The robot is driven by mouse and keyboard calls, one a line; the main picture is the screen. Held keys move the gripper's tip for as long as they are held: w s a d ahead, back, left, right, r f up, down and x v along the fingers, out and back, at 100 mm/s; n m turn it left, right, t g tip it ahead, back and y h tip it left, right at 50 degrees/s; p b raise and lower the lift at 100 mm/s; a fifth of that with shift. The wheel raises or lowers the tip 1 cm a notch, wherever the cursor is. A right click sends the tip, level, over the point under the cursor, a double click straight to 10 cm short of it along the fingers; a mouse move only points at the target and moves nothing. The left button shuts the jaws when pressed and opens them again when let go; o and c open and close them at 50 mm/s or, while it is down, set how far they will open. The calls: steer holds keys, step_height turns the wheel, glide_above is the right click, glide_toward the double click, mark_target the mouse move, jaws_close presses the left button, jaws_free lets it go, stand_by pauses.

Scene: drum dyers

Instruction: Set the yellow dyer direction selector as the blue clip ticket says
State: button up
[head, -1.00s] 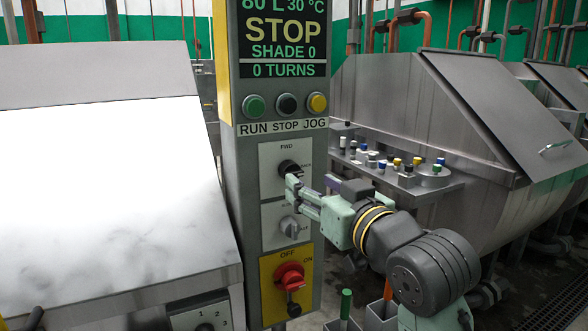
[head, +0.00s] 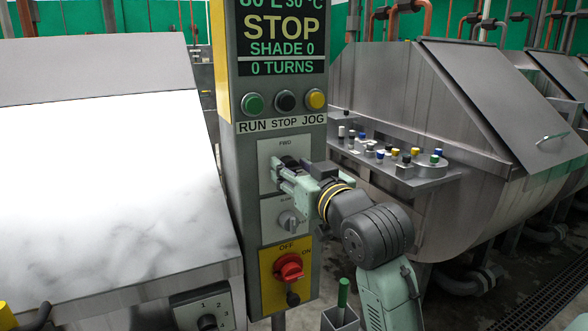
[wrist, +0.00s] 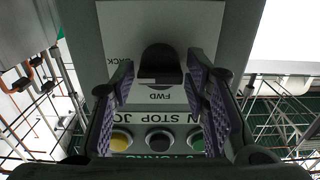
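The direction selector is a black knob (wrist: 160,62) on a pale plate (head: 268,152) of the control column, which has a yellow edge (head: 220,60). In the head view my gripper (head: 281,174) is at the knob and covers part of it. In the wrist view my gripper (wrist: 160,75) is open, its purple-padded fingers on either side of the knob, with gaps showing. The plate reads FWD beside the knob, and a partly cut-off label ends in "ACK". The knob's pointing direction is hard to tell. I cannot make out a blue clip ticket.
Run, stop and jog buttons (head: 286,101) sit above the plate under a display reading STOP. A grey selector (head: 288,221) and a red switch (head: 288,267) sit below. A steel vat (head: 100,190) stands left; a shelf of small bottles (head: 400,172) is right.

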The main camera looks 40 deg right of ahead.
steer(key=c, duration=0.8)
steer(key=shift+n+b, duration=0.3)
steer(key=n+b, duration=0.3)
steer(key=shift+a+f+b, duration=0.1)
steer(key=shift+f+b, duration=0.1)
steer(key=shift+b, duration=0.15)
steer(key=n+b, duration=0.3)
steer(key=n, duration=0.1)
steer(key=shift+n, duration=0.4)
steer(key=n+b, duration=0.3)
steer(key=n, duration=0.1)
steer(key=shift+a+n, duration=0.1)
steer(key=shift+n, duration=0.2)
steer(key=n+b, duration=0.2)
steer(key=n, duration=0.2)
steer(key=shift+n+b, duration=0.3)
steer(key=shift+n, duration=0.4)
